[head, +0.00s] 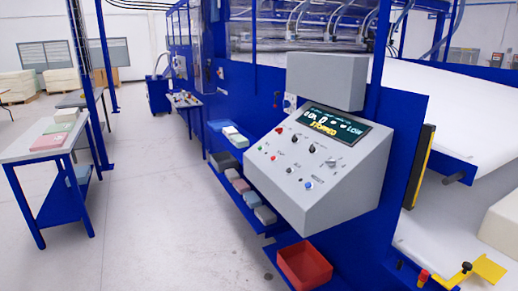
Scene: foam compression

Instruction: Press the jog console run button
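The jog console (350,172) is a grey box with a sloped front, mounted on the blue machine right of centre in the head view. Its dark display (338,127) shows small green text and a yellow word that looks like STOPPED. The sloped face carries a red control (279,130), black knobs (312,149), a small green button (260,146), a small red button (272,158) and a blue button (309,184). The labels are too small to read, so I cannot tell for certain which is the run button. Neither gripper is in view.
A blue shelf (232,192) with foam blocks runs left of the console. A red bin (304,265) sits below it. A side table (25,150) holding coloured sheets stands at the left. The grey floor (150,210) between is clear. A yellow-black guard (420,165) is at right.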

